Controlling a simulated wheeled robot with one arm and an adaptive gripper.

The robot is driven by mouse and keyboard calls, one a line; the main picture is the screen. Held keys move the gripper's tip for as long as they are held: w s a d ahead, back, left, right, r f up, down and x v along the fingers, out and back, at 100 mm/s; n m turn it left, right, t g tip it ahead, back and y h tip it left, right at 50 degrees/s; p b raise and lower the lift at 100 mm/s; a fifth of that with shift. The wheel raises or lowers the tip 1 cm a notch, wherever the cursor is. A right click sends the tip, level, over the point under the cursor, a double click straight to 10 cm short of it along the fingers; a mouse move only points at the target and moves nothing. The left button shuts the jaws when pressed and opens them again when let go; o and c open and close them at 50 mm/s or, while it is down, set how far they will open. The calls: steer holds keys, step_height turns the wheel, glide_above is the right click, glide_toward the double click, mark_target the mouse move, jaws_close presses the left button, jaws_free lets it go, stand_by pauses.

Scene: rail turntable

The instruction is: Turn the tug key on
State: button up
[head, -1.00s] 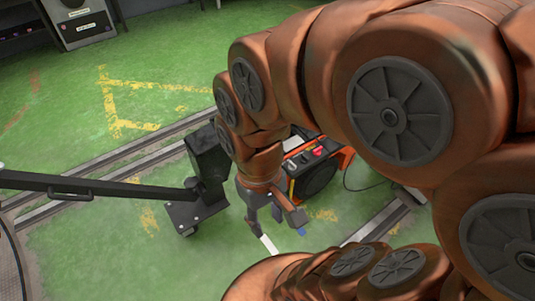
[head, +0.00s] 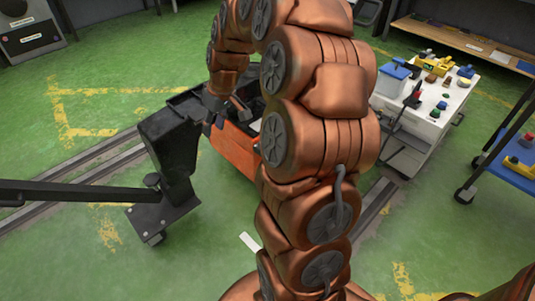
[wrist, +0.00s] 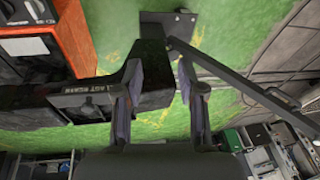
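The tug shows in the head view as an orange body (head: 236,150) with a black top, partly behind my arm. In the wrist view its orange side (wrist: 78,35) is at the upper left. I cannot make out the key in either current view. A black arm with pale lettering (wrist: 75,98) runs from the tug to a black post (wrist: 155,75). My gripper (head: 226,116) is over the tug's near end by the post. In the wrist view my gripper (wrist: 160,92) has its two fingers apart, with nothing held; the arm and post lie beyond them.
A long black bar (head: 70,190) reaches left from the post's foot plate (head: 160,215). Rails (head: 95,160) cross the green floor. A white cart (head: 420,115) with small items stands right, and a blue cart (head: 512,165) at the far right.

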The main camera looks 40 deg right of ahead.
steer(key=w+d+f+m+t+h+b, duration=0.1)
steer(key=w+d+f+t+h+b, duration=0.15)
steer(key=d+f+b, duration=1.6)
steer(key=shift+g+y, duration=0.25)
steer(key=w+d+f+p, duration=0.1)
steer(key=d+f, duration=0.2)
steer(key=f, duration=0.1)
steer(key=w+d+f+p, duration=0.1)
steer(key=d+f+p, duration=0.1)
steer(key=d+f, duration=0.1)
steer(key=w+d+f+p, duration=0.1)
steer(key=d+f+p, duration=0.1)
steer(key=d+f, duration=0.1)
steer(key=shift+x, duration=0.85)
steer(key=shift+a, duration=0.1)
jaws_close()
